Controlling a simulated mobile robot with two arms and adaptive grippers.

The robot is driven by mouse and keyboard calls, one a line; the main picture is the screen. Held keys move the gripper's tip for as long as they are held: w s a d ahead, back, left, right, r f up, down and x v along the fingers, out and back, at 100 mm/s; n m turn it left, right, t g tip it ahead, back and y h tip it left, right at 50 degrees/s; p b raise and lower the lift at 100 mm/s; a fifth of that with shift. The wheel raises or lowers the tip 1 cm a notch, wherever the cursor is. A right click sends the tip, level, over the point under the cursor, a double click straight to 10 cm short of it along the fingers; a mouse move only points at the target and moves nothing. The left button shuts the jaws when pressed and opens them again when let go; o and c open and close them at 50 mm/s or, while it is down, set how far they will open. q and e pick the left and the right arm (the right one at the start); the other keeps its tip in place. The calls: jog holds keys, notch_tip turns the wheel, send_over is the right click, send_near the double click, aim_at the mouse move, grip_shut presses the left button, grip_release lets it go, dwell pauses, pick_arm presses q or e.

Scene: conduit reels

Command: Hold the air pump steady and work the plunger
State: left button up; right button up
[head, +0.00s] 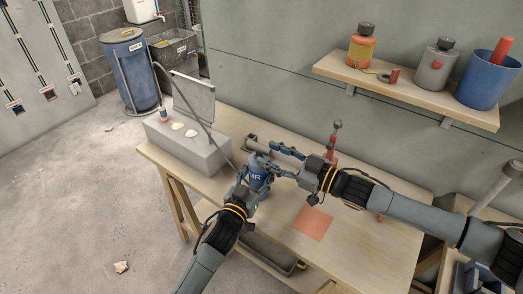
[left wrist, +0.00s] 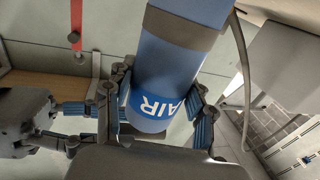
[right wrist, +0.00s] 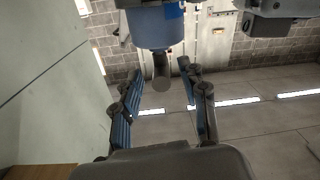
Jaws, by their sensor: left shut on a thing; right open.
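A grey plunger part (right wrist: 160,72) shows beyond the pump's blue end in the right wrist view. My right gripper (head: 275,160) is open close to the pump's top, its fingers (right wrist: 160,90) on either side of the plunger part with gaps. Whether they touch it cannot be told.
A grey box (head: 190,150) with a raised lid stands left on the bench, and a thin hose (head: 190,105) arches over it towards the pump. A red upright tool (head: 333,140) stands behind my right gripper. An orange square (head: 313,222) lies on clear bench. A shelf (head: 410,90) hangs above right.

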aim_at(258, 145)
jog(key=v, duration=0.7)
jog(key=shift+s+d, duration=0.2)
jog(key=shift+d, duration=0.1)
dwell(1.0)
jog(key=x, duration=0.8)
jog(key=r+x, duration=0.1)
jog(key=x, duration=0.3)
jog(key=shift+a, duration=0.1)
grip_shut()
jog(key=shift+r, duration=0.1)
